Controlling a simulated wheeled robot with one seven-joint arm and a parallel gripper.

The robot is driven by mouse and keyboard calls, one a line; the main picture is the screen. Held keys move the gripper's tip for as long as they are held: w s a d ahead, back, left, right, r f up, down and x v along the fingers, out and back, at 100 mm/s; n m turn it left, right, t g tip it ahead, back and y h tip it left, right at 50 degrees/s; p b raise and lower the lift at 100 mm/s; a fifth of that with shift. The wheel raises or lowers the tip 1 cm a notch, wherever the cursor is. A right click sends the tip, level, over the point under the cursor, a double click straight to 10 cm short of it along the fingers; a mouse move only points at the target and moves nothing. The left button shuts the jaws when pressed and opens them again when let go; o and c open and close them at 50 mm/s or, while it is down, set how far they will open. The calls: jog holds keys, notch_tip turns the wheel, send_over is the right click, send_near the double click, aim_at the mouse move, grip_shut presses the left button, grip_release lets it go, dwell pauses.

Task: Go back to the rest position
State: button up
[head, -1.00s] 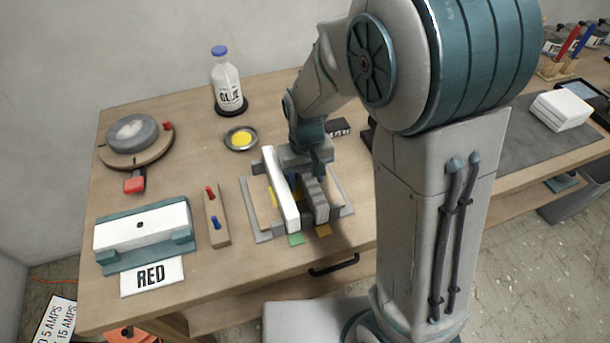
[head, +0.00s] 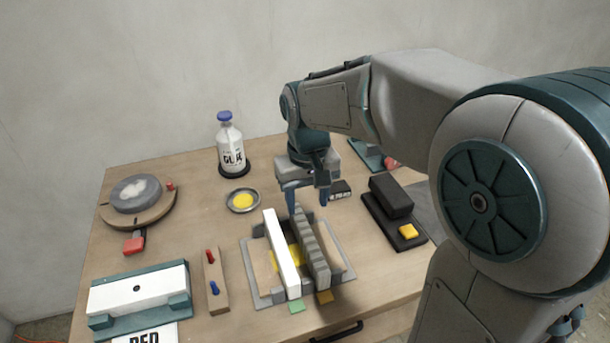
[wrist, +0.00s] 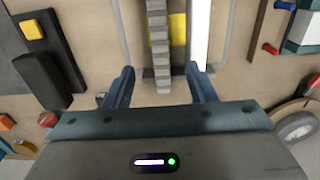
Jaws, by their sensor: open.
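My gripper (head: 309,200) is open and empty above the table, just behind and above the far end of a grey-framed fixture (head: 340,279). The fixture holds a white bar (head: 281,253) and a grey notched bar (head: 312,248) side by side, with yellow between them. The fingers appear clear of both bars.
A glue bottle (head: 230,145) and a dish of yellow (head: 243,201) stand behind left. A round turntable (head: 138,199), a white block in a teal holder (head: 138,287) and a peg board (head: 215,282) are at left. A black block (head: 390,196) stands right. Open air is above.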

jog(key=s+d+m+t, duration=0.3)
jog(key=s+d, duration=0.9)
jog(key=shift+s+f, duration=0.35)
